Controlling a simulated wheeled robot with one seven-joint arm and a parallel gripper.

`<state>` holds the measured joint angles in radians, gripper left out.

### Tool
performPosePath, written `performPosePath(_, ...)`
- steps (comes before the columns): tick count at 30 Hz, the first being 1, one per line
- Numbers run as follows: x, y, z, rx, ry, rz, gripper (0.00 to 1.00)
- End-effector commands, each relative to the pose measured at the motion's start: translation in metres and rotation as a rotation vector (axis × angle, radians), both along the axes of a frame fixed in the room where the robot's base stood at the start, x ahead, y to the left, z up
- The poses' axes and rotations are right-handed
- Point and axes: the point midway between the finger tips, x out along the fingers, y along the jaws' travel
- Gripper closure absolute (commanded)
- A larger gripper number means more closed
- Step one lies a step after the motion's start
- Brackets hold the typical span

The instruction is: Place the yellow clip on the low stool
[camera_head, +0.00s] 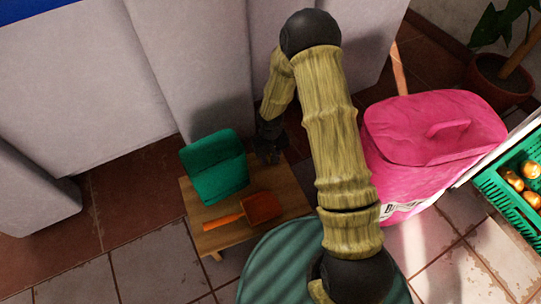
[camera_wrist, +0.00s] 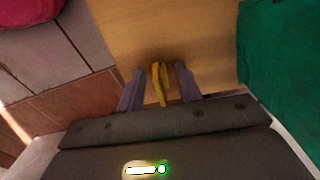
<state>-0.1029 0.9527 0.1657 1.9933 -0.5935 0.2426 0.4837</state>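The low stool (camera_head: 222,238) has a light wooden top and stands left of the middle in the head view. Its top also fills the upper middle of the wrist view (camera_wrist: 150,30). The yellow clip (camera_wrist: 161,84) is between my gripper's two fingers (camera_wrist: 160,88), over the stool top, with a dark shadow by it. A gap shows on each side of the clip, so the fingers are open around it. I cannot tell whether it touches the wood. In the head view my gripper (camera_head: 268,148) is at the stool's far edge; the clip is hidden there.
A green upright object (camera_head: 214,166) and an orange scoop (camera_head: 258,208) are on the stool. A green crate of onions (camera_head: 490,185) is at the far right. Tiled floor is clear at left.

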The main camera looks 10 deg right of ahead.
Motion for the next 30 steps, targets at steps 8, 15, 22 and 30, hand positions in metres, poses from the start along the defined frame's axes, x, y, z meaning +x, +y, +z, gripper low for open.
performPosePath(8,0.0,0.0,0.001,0.0,0.0,0.0,0.65)
performPosePath(15,0.0,0.0,0.022,0.0,0.0,-0.002,0.65)
performPosePath(22,0.0,0.0,0.06,0.0,-0.001,-0.002,0.65)
performPosePath(30,0.0,0.0,0.106,0.0,-0.001,0.0,0.65)
